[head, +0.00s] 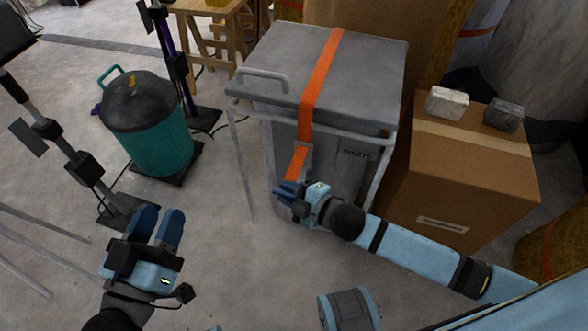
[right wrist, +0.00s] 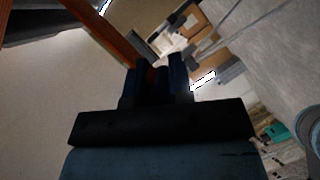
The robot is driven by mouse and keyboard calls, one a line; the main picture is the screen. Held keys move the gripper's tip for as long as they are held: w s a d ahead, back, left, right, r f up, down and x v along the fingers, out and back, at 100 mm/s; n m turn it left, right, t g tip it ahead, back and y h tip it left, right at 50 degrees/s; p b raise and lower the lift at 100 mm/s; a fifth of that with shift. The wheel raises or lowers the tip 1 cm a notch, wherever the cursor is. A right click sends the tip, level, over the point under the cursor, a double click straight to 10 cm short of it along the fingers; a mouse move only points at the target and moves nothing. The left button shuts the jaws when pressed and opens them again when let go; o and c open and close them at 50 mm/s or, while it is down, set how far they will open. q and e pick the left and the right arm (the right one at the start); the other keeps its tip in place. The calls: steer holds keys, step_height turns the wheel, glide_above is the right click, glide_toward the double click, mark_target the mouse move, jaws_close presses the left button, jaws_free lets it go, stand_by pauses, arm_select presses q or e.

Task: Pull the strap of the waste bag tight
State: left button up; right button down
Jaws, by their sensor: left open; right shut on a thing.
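The waste bag's orange strap (head: 321,76) runs over the grey lid (head: 275,65) of the waste container and down its front. The grey container (head: 345,160) carries a dark label on its front. My right gripper (head: 285,190) is shut on the strap's lower end in front of the container. In the right wrist view the strap (right wrist: 108,35) runs down to the right gripper (right wrist: 160,75), where its end shows dimly between dark fingers. My left gripper (head: 158,226) is open and empty above the floor at the lower left, apart from the container.
A teal bin with a black lid (head: 150,125) stands left of the container. A cardboard box (head: 460,175) with two small blocks on top stands close on the right. Thin stands and a wooden trestle (head: 215,35) are at the left and back. Floor between bin and container is clear.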

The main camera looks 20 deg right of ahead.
steer(key=shift+s+a+f, duration=0.1)
steer(key=shift+s+a, duration=0.15)
steer(key=shift+s, duration=0.1)
steer(key=c, duration=1.4)
jaws_free()
steer(key=o, duration=0.4)
steer(key=shift+c, duration=0.2)
arm_select(q)
steer(key=shift+s, duration=0.1)
arm_select(e)
steer(key=shift+d, duration=0.1)
steer(key=shift+w, duration=0.1)
steer(key=shift+s+d+r, duration=0.2)
steer(key=shift+s+d, duration=0.15)
steer(key=shift+s, duration=0.05)
arm_select(q)
steer(key=p, duration=0.1)
steer(key=a+y+p, duration=0.1)
steer(key=p, duration=0.1)
steer(key=shift+a+f+g, duration=0.2)
steer(key=shift+f+g, duration=0.05)
steer(key=shift+g, duration=0.05)
arm_select(e)
steer(key=v, duration=1.2)
steer(key=shift+s+d, duration=0.15)
steer(key=shift+s, duration=0.2)
